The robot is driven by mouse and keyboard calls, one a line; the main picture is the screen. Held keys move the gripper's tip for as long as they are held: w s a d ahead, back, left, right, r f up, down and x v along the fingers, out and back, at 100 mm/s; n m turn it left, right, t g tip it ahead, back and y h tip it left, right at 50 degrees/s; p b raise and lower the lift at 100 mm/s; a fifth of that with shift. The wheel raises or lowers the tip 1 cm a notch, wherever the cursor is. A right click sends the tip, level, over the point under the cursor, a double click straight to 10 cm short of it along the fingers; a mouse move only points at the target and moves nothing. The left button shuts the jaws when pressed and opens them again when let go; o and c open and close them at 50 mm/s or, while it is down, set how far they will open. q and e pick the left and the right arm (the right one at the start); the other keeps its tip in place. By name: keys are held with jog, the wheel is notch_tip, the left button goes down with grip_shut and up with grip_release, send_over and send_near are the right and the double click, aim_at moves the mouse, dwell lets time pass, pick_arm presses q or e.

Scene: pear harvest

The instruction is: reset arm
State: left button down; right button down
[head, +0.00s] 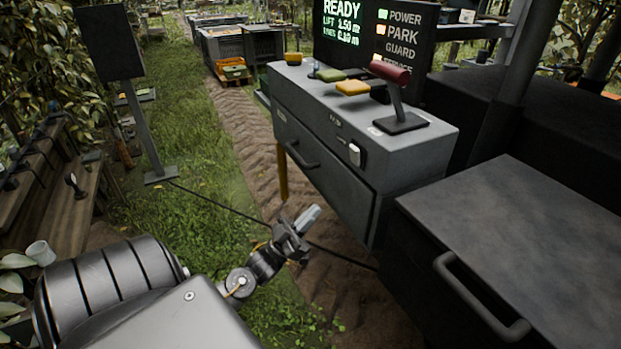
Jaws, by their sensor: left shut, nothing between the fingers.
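My left arm comes in from the lower left, and its gripper (306,219) is out over the dirt track, in front of the grey control console (365,185). The gripper is shut with nothing in it, and it appears apart from the console. A lever with a dark red handle (390,72) stands on the console's top right. Yellow and green knobs (352,88) sit to the left of it. My right gripper is not in the picture.
A dark cabinet with a bar handle (480,295) fills the lower right. A display screen (370,35) stands behind the console. A dark post-mounted panel (108,42) and a wooden bench (70,205) are at left. Grass and track lie open between. A cable crosses the ground.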

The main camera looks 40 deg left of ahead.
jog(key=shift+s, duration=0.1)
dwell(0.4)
